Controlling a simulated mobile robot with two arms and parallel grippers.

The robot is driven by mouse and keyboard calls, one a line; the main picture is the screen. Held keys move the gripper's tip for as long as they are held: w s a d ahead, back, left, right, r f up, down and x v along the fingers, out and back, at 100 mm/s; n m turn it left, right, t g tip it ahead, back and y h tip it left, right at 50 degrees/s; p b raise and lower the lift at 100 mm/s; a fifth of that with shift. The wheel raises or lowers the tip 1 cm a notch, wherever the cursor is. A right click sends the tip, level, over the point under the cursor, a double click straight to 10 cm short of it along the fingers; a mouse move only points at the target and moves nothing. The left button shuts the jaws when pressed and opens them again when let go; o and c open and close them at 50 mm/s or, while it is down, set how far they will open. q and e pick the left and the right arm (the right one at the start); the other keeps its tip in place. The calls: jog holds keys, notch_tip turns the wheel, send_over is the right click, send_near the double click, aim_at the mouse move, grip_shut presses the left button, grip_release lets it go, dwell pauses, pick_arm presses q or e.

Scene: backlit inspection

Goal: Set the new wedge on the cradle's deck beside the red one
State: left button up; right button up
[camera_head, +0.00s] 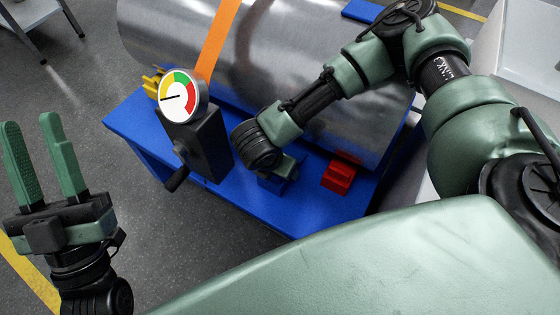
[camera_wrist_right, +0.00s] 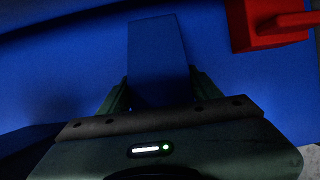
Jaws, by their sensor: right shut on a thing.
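The new wedge, a blue block (camera_head: 272,184), is in my right gripper (camera_head: 284,168), low over the front of the cradle's blue deck (camera_head: 240,203). In the right wrist view the blue wedge (camera_wrist_right: 157,50) sits between the two green fingers, which are shut on it. I cannot tell whether it touches the deck. The red wedge (camera_head: 338,177) stands on the deck to its right, with a gap between; it also shows at the top right of the wrist view (camera_wrist_right: 268,35). My left gripper (camera_head: 28,122) is open and empty at the far left, off the deck.
A large metal cylinder (camera_head: 300,65) with an orange strap (camera_head: 218,40) lies on the cradle behind the wedges. A dark box with a crank handle and a round dial gauge (camera_head: 178,96) stands on the deck left of my right gripper.

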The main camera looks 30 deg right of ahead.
jog(key=o, duration=1.7)
